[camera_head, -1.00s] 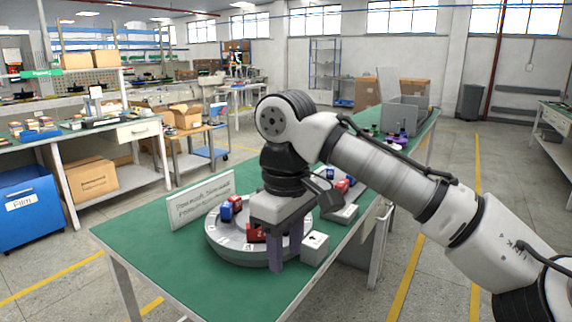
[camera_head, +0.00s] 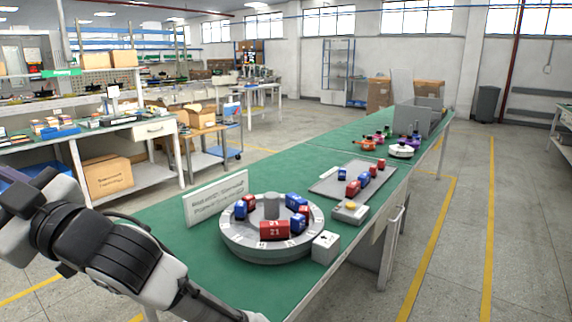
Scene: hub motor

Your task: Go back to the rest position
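The round grey turntable (camera_head: 240,243) stands on the green table (camera_head: 200,290). Several red and blue blocks sit on it around a grey central post (camera_head: 271,206), including a large red block marked 21 (camera_head: 274,230) at the front. A white box (camera_head: 326,247) stands beside the turntable at its right. A sign (camera_head: 216,198) with blurred text stands behind it.
A grey tray (camera_head: 330,184) with red and blue blocks lies behind the turntable, near a small device with a yellow button (camera_head: 350,211). Orange, purple and white items and a grey bin (camera_head: 411,121) stand at the table's far end. Clear floor lies to the right.

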